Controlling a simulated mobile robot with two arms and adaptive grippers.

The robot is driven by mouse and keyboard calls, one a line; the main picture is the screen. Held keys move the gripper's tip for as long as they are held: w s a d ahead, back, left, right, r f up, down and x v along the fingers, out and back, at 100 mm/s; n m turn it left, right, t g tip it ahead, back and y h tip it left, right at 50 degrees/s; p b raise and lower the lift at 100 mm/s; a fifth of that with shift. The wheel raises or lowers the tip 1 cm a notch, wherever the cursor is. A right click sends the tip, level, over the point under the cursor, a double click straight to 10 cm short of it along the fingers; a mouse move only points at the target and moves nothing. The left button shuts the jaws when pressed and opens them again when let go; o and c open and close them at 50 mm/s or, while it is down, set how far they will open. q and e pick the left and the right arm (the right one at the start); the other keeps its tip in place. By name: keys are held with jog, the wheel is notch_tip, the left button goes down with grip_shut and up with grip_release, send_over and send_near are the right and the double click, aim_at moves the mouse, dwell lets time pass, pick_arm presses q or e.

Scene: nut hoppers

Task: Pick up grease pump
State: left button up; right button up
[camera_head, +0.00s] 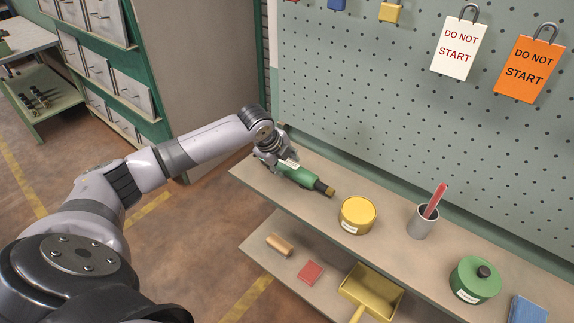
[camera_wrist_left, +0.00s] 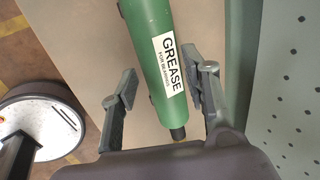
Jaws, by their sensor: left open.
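The grease pump (camera_head: 299,175) is a green cylinder with a dark and yellow tip, lying on the upper shelf (camera_head: 385,240) near its left end. In the left wrist view the pump (camera_wrist_left: 154,60) shows a white label reading GREASE. In the wrist view the gripper's fingers (camera_wrist_left: 160,90) are open, one on each side of the green body. The right finger looks very close to the label side; whether it touches I cannot tell. My right gripper is not in view.
A yellow tin (camera_head: 357,215), a grey cup (camera_head: 422,222) with a red stick, a green round can (camera_head: 474,281) and a blue item (camera_head: 528,309) stand along the shelf. A pegboard (camera_head: 400,110) rises behind. A yellow scoop (camera_head: 371,291) lies on the lower shelf.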

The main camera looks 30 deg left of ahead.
pick_arm(q)
jog(key=shift+x, duration=1.3)
jog(key=shift+c, duration=0.5)
grip_shut()
jog(key=shift+r, duration=0.1)
